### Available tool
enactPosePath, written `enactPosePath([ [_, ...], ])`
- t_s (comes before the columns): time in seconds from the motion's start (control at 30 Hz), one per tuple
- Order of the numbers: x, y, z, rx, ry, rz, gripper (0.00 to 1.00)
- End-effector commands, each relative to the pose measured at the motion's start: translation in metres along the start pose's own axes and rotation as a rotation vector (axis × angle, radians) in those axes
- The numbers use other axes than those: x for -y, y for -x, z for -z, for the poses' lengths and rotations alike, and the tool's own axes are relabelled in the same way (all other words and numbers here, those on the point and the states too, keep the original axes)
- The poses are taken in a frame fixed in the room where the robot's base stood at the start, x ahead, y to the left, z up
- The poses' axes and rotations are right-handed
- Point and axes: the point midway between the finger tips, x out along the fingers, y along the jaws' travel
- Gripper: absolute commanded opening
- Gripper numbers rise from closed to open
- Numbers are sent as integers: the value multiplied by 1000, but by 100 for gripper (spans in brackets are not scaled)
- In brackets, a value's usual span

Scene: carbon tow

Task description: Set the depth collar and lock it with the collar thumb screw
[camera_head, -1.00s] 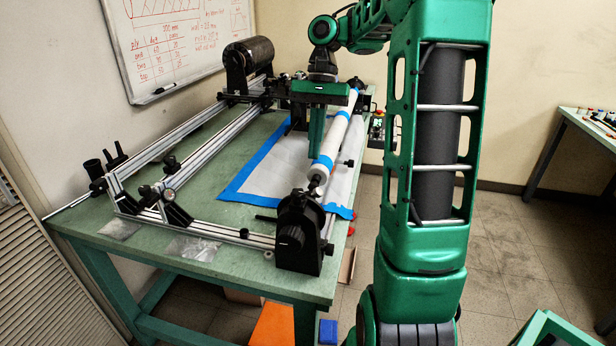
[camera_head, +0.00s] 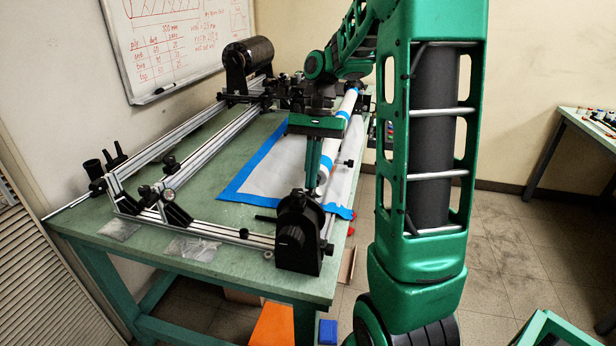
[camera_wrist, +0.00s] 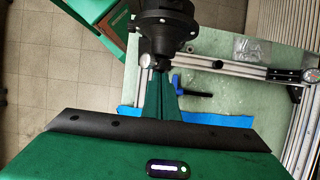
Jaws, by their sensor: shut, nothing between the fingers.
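My gripper (camera_head: 312,186) is shut and empty, fingers pointing down beside the near end of the white, blue-banded tube (camera_head: 348,108). It is just behind the black end unit (camera_head: 298,232) at the table's front right. In the wrist view the shut fingers (camera_wrist: 160,82) reach toward the same black unit (camera_wrist: 168,30), with a small light-coloured fitting (camera_wrist: 146,62) close to the tips. I cannot tell whether they touch. The depth collar and its thumb screw are too small or hidden to pick out with certainty; the fingers cover part of the tube's near end.
Silver rails (camera_head: 215,138) with black brackets run along the left of the green table (camera_head: 140,240). A white sheet edged in blue tape (camera_head: 262,168) lies under the tube. A black tool with a blue handle (camera_wrist: 190,95) lies near the fingers. Small clear bags (camera_head: 192,248) lie at the front.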

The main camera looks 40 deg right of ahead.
Motion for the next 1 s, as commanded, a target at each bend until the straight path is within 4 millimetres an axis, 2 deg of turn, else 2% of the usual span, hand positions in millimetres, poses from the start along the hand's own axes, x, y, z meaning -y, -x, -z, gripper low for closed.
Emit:
enactPosePath([
  [0.77,1,-5,-13,5,7,-3,0],
  [0.87,1,-1,-13,6,7,-3,0],
  [1.0,0,16,-11,2,4,0,0],
])
